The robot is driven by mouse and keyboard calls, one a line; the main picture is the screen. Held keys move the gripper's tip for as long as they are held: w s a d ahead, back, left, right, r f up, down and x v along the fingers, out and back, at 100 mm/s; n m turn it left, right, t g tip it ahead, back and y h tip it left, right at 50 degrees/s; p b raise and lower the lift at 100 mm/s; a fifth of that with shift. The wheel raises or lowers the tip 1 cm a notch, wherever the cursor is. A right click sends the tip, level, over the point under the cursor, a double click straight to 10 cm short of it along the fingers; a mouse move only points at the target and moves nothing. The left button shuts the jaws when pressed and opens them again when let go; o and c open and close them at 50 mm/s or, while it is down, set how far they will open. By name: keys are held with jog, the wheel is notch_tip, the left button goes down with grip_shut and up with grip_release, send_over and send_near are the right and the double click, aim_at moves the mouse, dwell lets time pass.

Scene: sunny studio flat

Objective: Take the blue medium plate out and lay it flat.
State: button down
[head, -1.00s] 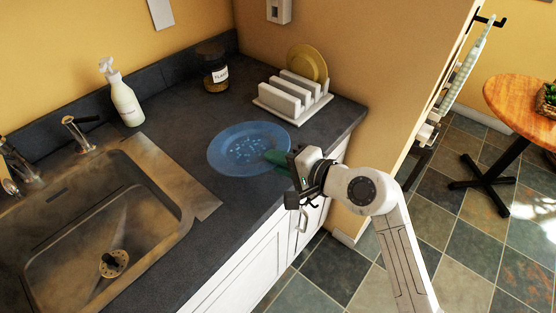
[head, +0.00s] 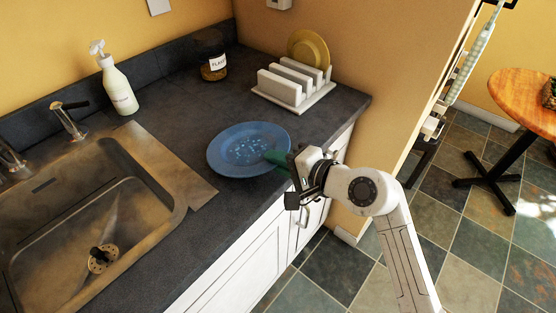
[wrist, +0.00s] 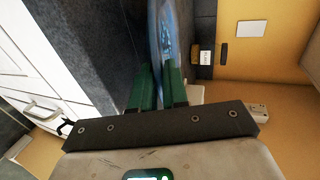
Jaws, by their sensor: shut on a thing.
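The blue plate (head: 245,148) is held roughly level in the head view, over the dark counter between the sink and the rack. My gripper (head: 277,159) is shut on the plate's right rim. In the wrist view the plate (wrist: 163,35) shows edge-on between the green fingers of my gripper (wrist: 158,85). I cannot tell whether the plate's underside touches the counter. The white plate rack (head: 292,86) stands at the back right of the counter, with a yellow plate (head: 309,48) upright in its rear slot.
The metal sink (head: 85,225) is at the left. Bare counter (head: 190,110) lies behind the plate. The counter's front edge runs close under my gripper.

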jog(key=shift+f+b, duration=0.3)
jog(key=shift+b, duration=0.35)
dwell(0.4)
jog(key=shift+s+d+f+t+y+b, duration=0.15)
jog(key=shift+f+t+y+b, duration=0.35)
jog(key=shift+b, duration=1.65)
jog(key=c, duration=1.1)
grip_release()
jog(key=shift+f, duration=0.1)
jog(key=shift+o, duration=0.2)
jog(key=shift+f, duration=0.1)
jog(key=shift+f, duration=0.35)
jog(key=shift+f+b+v, duration=0.25)
jog(key=shift+b+v, duration=0.3)
jog(key=shift+v, duration=0.55)
jog(key=shift+f+b+v, duration=0.25)
jog(key=shift+b+v, duration=0.3)
jog(key=shift+v, duration=0.55)
jog(key=shift+s+d+r, duration=0.1)
jog(key=shift+d+r, duration=0.05)
jog(key=shift+d, duration=0.3)
